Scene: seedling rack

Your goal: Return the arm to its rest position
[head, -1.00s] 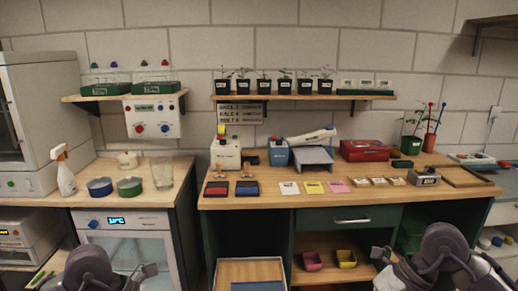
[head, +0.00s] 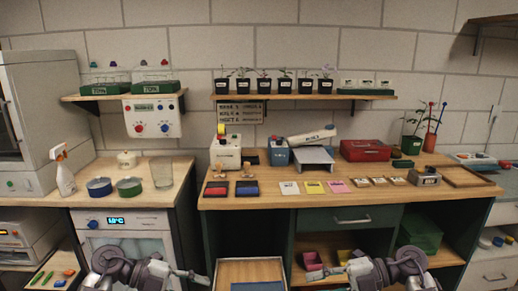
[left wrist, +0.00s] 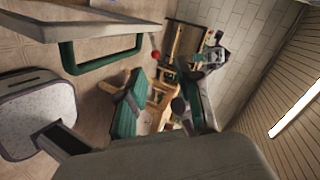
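My left arm comes in at the bottom left of the head view. Its gripper (head: 192,274) points toward the middle, in front of the lower cabinets. My right arm is at the bottom right. Its gripper (head: 318,272) points left in front of the open shelf of the bench. Both grippers are low, below the worktop and clear of what stands on it. No object shows in either one. Their fingers are too small to tell whether they are open. The left wrist view shows the room tilted, with no held object visible.
The wooden workbench (head: 240,203) carries cards, ink pads and a red box (head: 365,150). Several seedling pots (head: 264,85) stand on the wall shelf (head: 300,97). A spray bottle (head: 65,172) stands on the left counter. A wooden-floored tray (head: 250,270) lies low between the grippers.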

